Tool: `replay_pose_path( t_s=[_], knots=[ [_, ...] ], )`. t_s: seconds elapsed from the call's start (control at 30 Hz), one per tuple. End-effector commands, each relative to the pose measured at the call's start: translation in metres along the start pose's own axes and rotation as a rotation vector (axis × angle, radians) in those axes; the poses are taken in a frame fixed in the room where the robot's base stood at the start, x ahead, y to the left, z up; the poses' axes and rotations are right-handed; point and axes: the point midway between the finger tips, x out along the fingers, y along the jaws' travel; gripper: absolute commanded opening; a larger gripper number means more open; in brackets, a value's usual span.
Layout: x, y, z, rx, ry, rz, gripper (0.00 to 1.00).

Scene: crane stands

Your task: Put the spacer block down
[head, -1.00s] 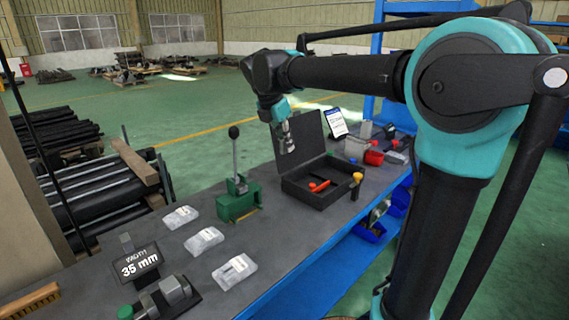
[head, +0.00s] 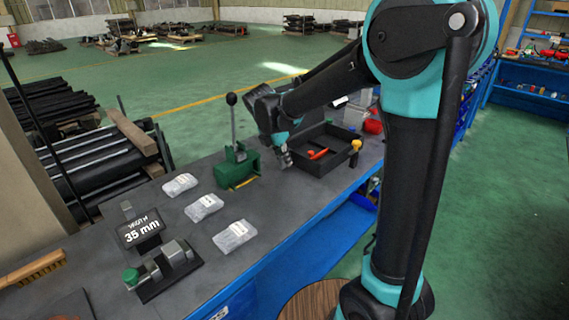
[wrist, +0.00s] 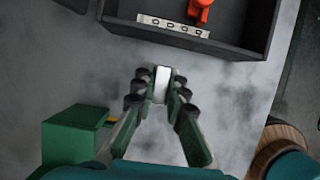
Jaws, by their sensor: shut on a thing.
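My gripper (wrist: 160,92) is shut on a pale, whitish block, the spacer block (wrist: 162,82), which shows between the fingertips in the wrist view. In the head view my gripper (head: 285,157) is low over the grey bench (head: 283,205), between the green lever press and the black case. The block is too small to make out there. I cannot tell whether the block touches the bench.
The black case (head: 335,165) holds an orange tool (head: 317,153) and a metal strip with holes (wrist: 172,27). The green press (head: 237,172) stands left. Three clear packets (head: 204,207), a "35 mm" display (head: 139,230) and a clamp device (head: 165,270) lie nearer. Bare bench lies around my gripper.

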Motion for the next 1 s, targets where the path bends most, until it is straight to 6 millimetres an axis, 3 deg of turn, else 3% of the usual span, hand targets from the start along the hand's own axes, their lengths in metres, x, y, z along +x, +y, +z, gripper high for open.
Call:
replay_pose_path(
  t_s=[0.13, 0.53, 0.57, 0.7, 1.0],
  knots=[
    [0.015, 0.000, -0.006, 0.000, 0.000, 0.000, 0.00],
    [0.019, 0.000, -0.008, 0.000, 0.000, 0.000, 0.00],
    [0.018, 0.000, -0.008, 0.000, 0.000, 0.000, 0.16],
    [0.018, 0.000, -0.007, 0.000, 0.000, 0.000, 0.33],
    [0.017, 0.000, -0.007, 0.000, 0.000, 0.000, 0.33]
  ],
)
